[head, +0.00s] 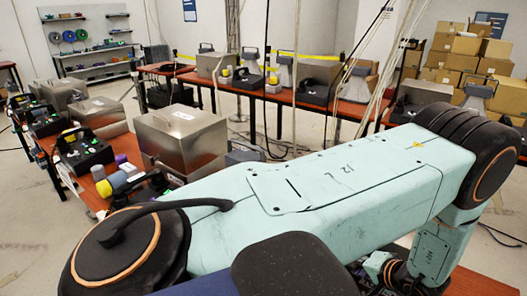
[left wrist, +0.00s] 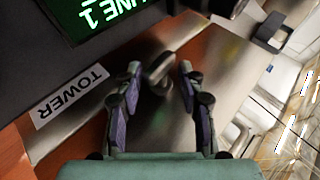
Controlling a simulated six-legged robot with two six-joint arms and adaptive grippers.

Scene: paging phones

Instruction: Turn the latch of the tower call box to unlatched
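In the left wrist view, the box with the white TOWER label (left wrist: 70,97) has a metal front. A dark rounded latch (left wrist: 158,72) stands out from a shiny metal panel. My left gripper (left wrist: 160,67) is open, with one finger on each side of the latch and a gap between them. I cannot tell whether either finger touches it, nor how far the latch is turned. In the head view, my teal arm crosses the foreground and the tower box cannot be made out. My right gripper is not in view.
A green lit screen (left wrist: 100,12) is above the TOWER label. In the head view, metal boxes, including a large one (head: 182,138), and black devices (head: 82,151) stand on orange tables at the left and back. Cardboard boxes (head: 462,60) are stacked at the back right. Cables hang mid-room.

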